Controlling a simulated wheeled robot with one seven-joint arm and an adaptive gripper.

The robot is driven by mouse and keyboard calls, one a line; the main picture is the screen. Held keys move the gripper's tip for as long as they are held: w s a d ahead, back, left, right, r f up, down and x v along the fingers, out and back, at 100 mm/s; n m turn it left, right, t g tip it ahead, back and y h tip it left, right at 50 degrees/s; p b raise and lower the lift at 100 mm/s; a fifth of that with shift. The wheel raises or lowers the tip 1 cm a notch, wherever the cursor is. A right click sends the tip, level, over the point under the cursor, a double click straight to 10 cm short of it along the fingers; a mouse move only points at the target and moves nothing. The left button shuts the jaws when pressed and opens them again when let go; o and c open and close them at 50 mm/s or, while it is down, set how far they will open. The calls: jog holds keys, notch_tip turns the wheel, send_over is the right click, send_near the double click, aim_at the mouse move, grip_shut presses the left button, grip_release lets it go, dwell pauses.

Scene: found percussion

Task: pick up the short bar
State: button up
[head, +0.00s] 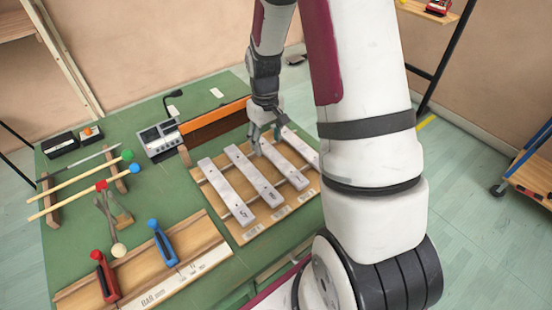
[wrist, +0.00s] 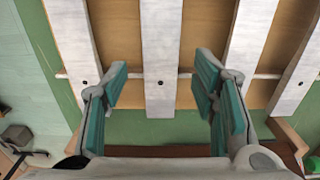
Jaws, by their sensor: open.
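Several pale grey bars lie side by side on a wooden frame on the green table. The rightmost bar in the head view (head: 300,146) is partly behind my arm and looks the shortest, though its near end is hidden. It appears to be the leftmost bar in the wrist view (wrist: 73,40). My gripper (head: 266,134) is open and empty over the far ends of the bars. In the wrist view my gripper (wrist: 158,95) has its fingers spread on either side of the second bar from the left (wrist: 161,50). No contact shows.
An orange-topped wooden board (head: 213,122) stands just behind the frame. A grey device (head: 160,138), mallets (head: 80,182) on a rack, and a plank (head: 150,268) with red and blue clamps lie to the left.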

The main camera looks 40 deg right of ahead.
jog(key=shift+f, duration=0.8)
jog(key=shift+c, duration=0.3)
grip_shut()
jog(key=shift+r, duration=0.1)
